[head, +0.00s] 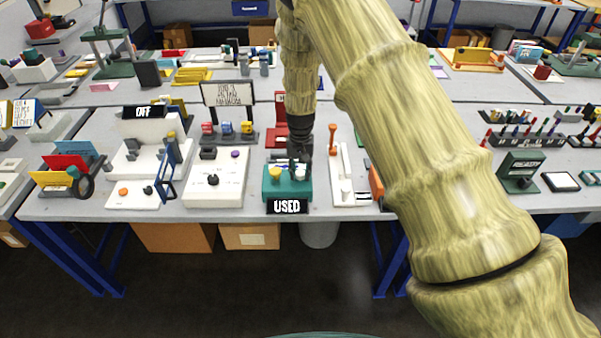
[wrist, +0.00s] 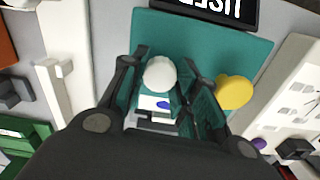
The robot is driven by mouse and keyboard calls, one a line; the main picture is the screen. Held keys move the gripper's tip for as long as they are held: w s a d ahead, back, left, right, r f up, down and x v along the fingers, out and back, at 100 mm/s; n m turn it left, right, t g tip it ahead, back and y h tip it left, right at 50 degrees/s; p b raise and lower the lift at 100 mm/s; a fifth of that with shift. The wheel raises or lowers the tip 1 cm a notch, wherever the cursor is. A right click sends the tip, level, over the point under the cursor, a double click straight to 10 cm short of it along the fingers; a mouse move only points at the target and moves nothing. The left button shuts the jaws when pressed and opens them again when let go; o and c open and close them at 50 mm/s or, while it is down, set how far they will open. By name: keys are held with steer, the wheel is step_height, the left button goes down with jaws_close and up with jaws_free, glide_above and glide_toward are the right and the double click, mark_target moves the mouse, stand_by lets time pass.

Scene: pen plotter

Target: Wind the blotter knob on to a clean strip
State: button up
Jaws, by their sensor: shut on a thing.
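The blotter is a teal box (head: 288,190) at the front edge of the middle table, with a black sign reading USED (head: 287,207) on its front. My gripper (head: 300,166) comes down on it from above. In the wrist view my gripper (wrist: 165,82) has its two dark fingers on either side of a round white knob (wrist: 160,73) and is shut on it. Below the knob a white strip (wrist: 148,102) with a blue blot shows between the fingers. A yellow knob (wrist: 235,92) on the teal box (wrist: 205,45) is beside the right finger, apart from it.
A white panel with a black dial (head: 214,180) stands left of the blotter. A white stand with an orange-topped lever (head: 333,150) is close on the right. A machine with an OFF sign (head: 143,112) is farther left. Several small items stand behind.

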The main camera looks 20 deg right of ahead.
mark_target(301, 172)
steer(key=m, duration=0.6)
steer(key=shift+b, duration=0.4)
steer(key=shift+m, duration=0.4)
steer(key=o, duration=1)
steer(key=shift+o, duration=0.2)
steer(key=shift+r, duration=0.15)
step_height(301, 172, up, 12)
